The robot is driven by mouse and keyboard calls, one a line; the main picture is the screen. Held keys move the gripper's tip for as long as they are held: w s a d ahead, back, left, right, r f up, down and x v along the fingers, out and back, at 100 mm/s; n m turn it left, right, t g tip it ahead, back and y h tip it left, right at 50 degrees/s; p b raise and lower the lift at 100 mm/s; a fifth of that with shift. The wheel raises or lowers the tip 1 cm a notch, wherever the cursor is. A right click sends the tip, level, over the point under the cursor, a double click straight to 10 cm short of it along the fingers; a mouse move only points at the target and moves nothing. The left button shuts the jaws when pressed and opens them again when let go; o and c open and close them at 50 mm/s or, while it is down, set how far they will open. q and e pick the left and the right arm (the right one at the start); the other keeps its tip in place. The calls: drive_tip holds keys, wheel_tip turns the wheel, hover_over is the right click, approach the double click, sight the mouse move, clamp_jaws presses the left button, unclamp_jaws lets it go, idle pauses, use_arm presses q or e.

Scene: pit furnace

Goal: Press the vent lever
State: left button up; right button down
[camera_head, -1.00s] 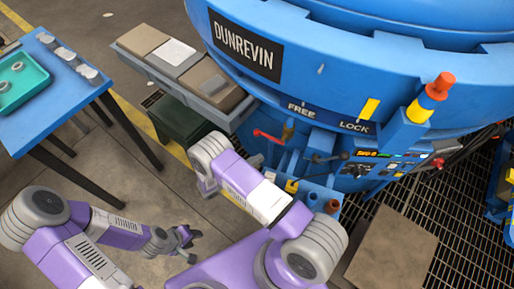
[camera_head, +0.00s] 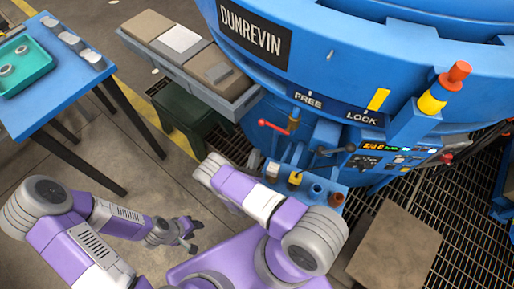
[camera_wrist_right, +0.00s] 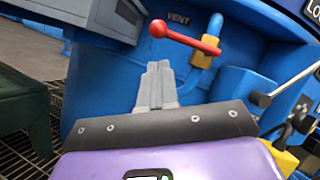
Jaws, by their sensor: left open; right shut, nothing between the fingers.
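The vent lever is a red handle with a round knob (camera_head: 275,127) on the blue furnace, below the FREE label in the head view. In the right wrist view the red lever (camera_wrist_right: 187,37) runs from its knob at left to a pivot at right, beside a VENT marking. My right gripper (camera_wrist_right: 154,68) is shut and empty, its fingertips showing just below the lever in that view; I cannot tell the gap in depth. In the head view its fingers are hidden behind my right arm. My left gripper (camera_head: 190,236) is open and empty above the floor, far from the lever.
A black-handled lever (camera_head: 335,151) and a control panel (camera_head: 392,160) are further right.

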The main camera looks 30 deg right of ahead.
use_arm(q)
drive_tip(key=shift+f+b, duration=0.6)
drive_tip(key=shift+f, duration=0.05)
use_arm(e)
drive_tip(key=x, duration=0.8)
drive_tip(key=shift+d, duration=0.2)
drive_tip(key=shift+w+r, duration=0.1)
drive_tip(key=shift+r, duration=0.1)
